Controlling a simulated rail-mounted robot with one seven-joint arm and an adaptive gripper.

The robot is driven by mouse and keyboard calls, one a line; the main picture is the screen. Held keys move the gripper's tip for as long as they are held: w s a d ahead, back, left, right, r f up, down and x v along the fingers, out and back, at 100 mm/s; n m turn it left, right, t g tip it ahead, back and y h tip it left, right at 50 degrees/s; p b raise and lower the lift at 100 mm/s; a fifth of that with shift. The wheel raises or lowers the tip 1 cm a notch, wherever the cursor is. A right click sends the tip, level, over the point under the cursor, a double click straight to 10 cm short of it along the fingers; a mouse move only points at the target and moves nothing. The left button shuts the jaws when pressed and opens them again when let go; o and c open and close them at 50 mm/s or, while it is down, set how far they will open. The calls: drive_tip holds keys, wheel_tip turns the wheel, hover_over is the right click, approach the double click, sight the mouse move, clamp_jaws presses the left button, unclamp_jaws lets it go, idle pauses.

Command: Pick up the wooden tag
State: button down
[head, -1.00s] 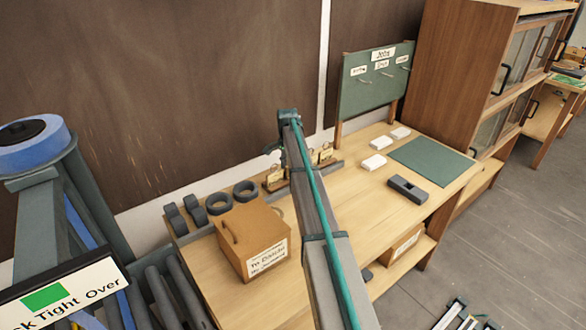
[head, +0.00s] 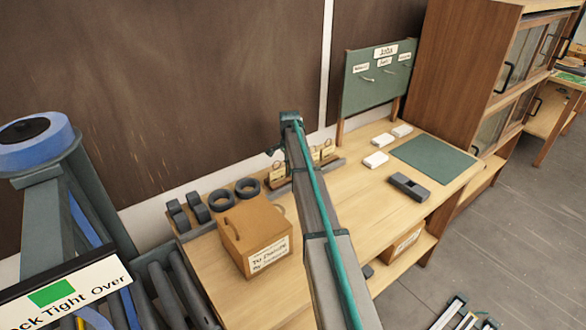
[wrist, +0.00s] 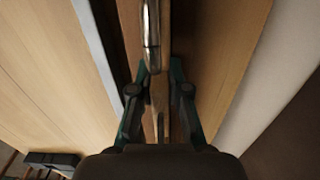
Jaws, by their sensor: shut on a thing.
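In the wrist view, my gripper (wrist: 159,88) has its two dark fingers closed on a thin wooden piece, the wooden tag (wrist: 159,118), seen nearly edge-on between them. A shiny metal part (wrist: 151,25) is just beyond the fingertips, in line with the tag. In the head view, small wooden tags with brass-coloured tops stand along a low grey rail at the back of the bench, one left of my arm (head: 278,176) and others right of it (head: 327,150). My arm hides the gripper and its held tag there.
A wooden box with a label (head: 256,236) and several dark rings (head: 221,199) are to the left on the bench (head: 345,215). White blocks (head: 376,159), a grey holder (head: 408,186), a green mat (head: 434,158) and a green hook board (head: 373,82) are to the right.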

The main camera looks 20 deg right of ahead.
drive_tip(key=shift+r, duration=0.15)
drive_tip(key=shift+r+b, duration=0.3)
drive_tip(key=shift+r, duration=0.3)
drive_tip(key=s+a+r+b, duration=0.2)
drive_tip(key=s+a+r, duration=0.1)
drive_tip(key=s+r, duration=0.2)
drive_tip(key=s+a+r+b, duration=0.3)
drive_tip(key=s+r, duration=0.3)
drive_tip(key=s, duration=0.1)
drive_tip(key=shift+s+a+r+b, duration=0.25)
drive_tip(key=shift+b, duration=0.1)
